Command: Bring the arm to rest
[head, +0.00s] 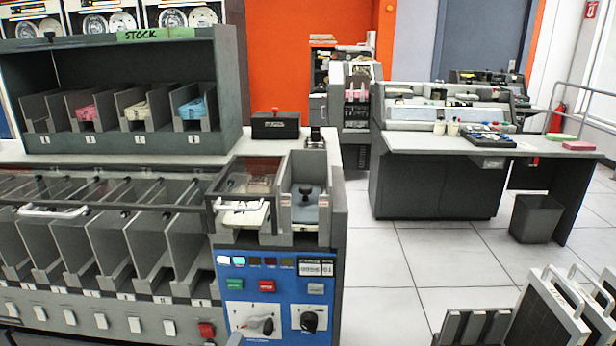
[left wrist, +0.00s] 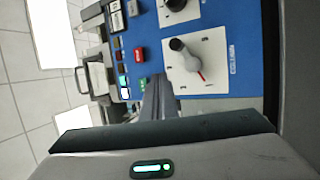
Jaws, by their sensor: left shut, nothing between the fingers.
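My left gripper (left wrist: 156,98) shows in the left wrist view with its grey fingers together and nothing between them. It is in front of the blue control panel (left wrist: 222,50), apart from the lever switch (left wrist: 185,58) as far as I can tell. In the head view only a small grey tip shows at the bottom edge, beside the blue panel (head: 235,308). That panel carries a lever switch (head: 262,325), a black knob (head: 310,321), and green and red buttons. My right gripper is in neither view.
The card machine has a row of grey pockets (head: 145,240) at left and a clear-lidded hopper (head: 245,190). A stock shelf (head: 165,140) stands behind. A desk (head: 440,145), a bin (head: 535,218) and grey racks (head: 545,315) are at right. The floor between is clear.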

